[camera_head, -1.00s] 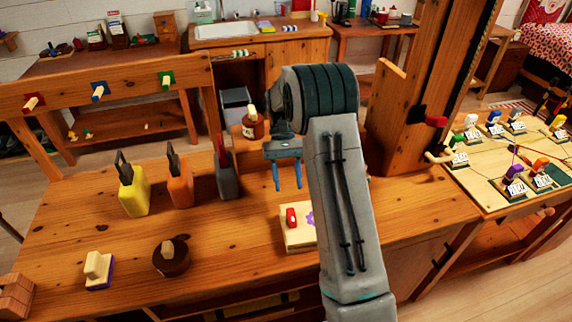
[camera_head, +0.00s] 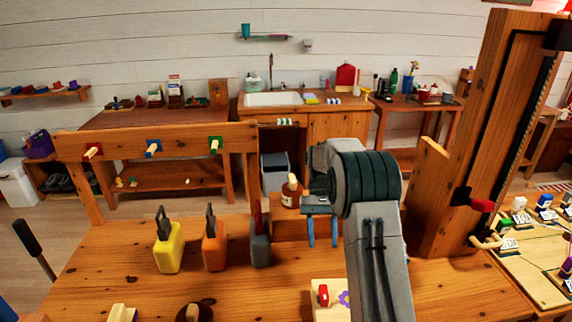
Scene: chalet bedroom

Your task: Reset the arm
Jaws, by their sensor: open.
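My gripper (camera_head: 323,232) is at the centre of the head view, pointing down above the wooden workbench (camera_head: 120,272). Its two blue fingers are apart, with nothing between them. My arm rises from the bottom edge and bends at a dark ribbed joint. The arm hides part of the bench behind it and the right part of a light wooden block with a red piece and a purple flower (camera_head: 326,306).
Yellow (camera_head: 169,252), orange (camera_head: 214,248) and grey (camera_head: 260,250) holders stand left of my gripper. A brown jar-like object (camera_head: 291,193) stands behind it on a raised wooden step. A tall wooden post (camera_head: 490,130) rises at right.

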